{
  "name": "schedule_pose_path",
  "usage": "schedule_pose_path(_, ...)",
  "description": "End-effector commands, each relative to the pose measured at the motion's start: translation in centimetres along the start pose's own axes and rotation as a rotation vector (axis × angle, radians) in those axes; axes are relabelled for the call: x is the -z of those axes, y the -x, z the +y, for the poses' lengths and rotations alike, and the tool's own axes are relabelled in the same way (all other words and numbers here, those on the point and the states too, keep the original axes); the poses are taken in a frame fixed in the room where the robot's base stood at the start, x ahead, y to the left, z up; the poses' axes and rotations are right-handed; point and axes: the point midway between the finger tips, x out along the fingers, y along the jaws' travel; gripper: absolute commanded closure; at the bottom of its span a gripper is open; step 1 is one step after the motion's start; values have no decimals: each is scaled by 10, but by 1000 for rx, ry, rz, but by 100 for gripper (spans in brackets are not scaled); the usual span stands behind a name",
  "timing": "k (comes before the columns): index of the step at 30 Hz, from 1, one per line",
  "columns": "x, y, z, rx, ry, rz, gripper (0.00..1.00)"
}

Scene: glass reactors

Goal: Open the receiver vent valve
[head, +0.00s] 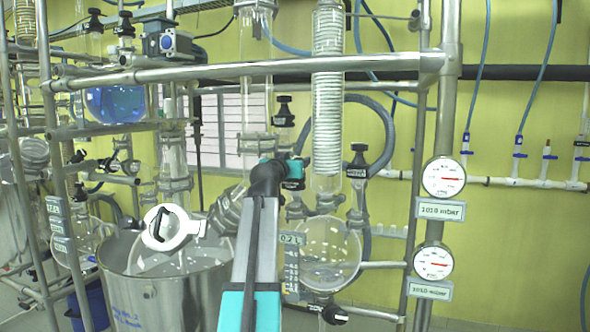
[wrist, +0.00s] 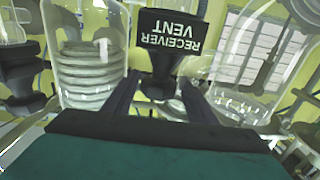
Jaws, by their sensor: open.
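The receiver vent valve has a black handle and a black tag lettered "RECEIVER VENT" (wrist: 170,33), upside down in the wrist view. My gripper (wrist: 163,92) is open, its two dark fingers on either side of the handle's stem below the tag. Whether the fingers touch it cannot be told. In the head view my gripper (head: 292,170) is at the end of the teal and grey arm, above the round glass receiver (head: 328,252), and it mostly hides the valve. The handle's turned position is not clear.
Another black-handled valve (head: 357,160) stands just right of my gripper, and one (head: 284,112) is above it. A glass coil condenser (head: 327,100) rises close by. A metal rail (head: 250,68) crosses above. A steel vessel (head: 165,285) is at left, two gauges (head: 443,178) at right.

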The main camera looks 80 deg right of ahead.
Motion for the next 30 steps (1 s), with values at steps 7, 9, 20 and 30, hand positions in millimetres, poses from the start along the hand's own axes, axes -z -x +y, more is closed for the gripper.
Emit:
schedule_pose_path(7,-3,-1,-1,-43,0,0,48)
schedule_pose_path(9,-3,-1,-1,-56,1,0,48)
schedule_pose_path(20,-3,-2,-1,-129,0,0,48)
schedule_pose_path(30,0,0,0,-190,-2,2,48)
